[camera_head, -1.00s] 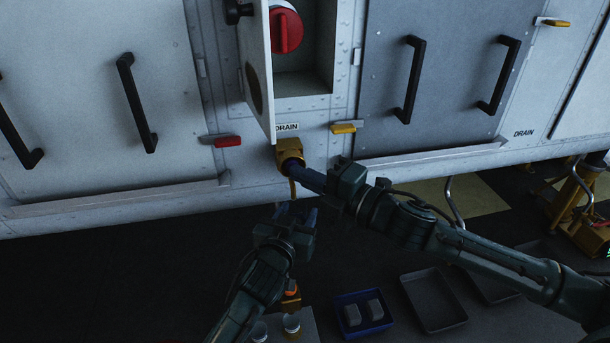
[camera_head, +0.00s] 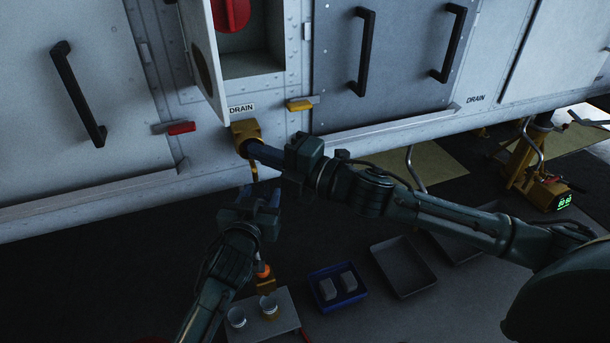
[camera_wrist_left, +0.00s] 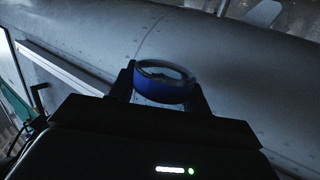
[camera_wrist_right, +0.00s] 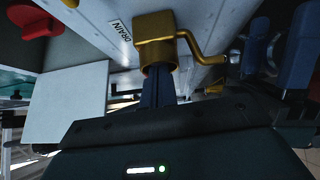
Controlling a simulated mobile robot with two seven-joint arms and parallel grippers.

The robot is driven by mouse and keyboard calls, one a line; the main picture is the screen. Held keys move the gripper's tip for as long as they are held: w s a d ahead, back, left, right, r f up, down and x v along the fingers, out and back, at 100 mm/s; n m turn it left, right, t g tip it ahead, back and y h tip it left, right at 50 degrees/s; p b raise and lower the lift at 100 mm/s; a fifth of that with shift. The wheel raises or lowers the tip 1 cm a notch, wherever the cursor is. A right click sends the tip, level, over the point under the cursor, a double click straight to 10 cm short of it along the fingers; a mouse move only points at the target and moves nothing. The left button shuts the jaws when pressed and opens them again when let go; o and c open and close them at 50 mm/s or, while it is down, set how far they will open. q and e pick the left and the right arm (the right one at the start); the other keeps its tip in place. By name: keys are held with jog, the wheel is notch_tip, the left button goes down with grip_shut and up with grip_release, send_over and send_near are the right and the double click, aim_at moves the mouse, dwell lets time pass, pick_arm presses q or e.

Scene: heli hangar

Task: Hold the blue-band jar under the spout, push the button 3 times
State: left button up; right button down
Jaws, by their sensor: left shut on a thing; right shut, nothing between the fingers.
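The yellow drain fitting (camera_head: 244,136) sits on the panel's lower edge by a DRAIN label, and also shows in the right wrist view (camera_wrist_right: 154,38). Its thin curved spout (camera_wrist_right: 196,48) points toward my left gripper. My right gripper (camera_head: 257,151) is shut and empty, its fingertips at the fitting's round collar; the button is hidden there. My left gripper (camera_head: 262,194) is below the fitting, shut on the blue-band jar (camera_wrist_left: 166,88). The jar is clear with a blue band; in the head view the fingers hide it. Its exact alignment with the spout cannot be told.
A small table (camera_head: 285,309) below holds two jars and an orange-topped item. A blue tray (camera_head: 337,300) with two grey blocks and an empty grey tray (camera_head: 404,266) lie to its right. An open panel door (camera_head: 203,62) hangs just above the fitting.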

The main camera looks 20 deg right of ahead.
jog(key=s+a+v, duration=0.1)
jog(key=v, duration=1.1)
jog(key=shift+s+a, duration=0.2)
jog(key=shift+s, duration=0.2)
jog(key=shift+f, duration=0.1)
jog(key=shift+s+r+m+g+h, duration=0.3)
jog(key=shift+s+r+m, duration=0.1)
jog(key=shift+s+r, duration=0.3)
jog(key=shift+w+a, duration=0.1)
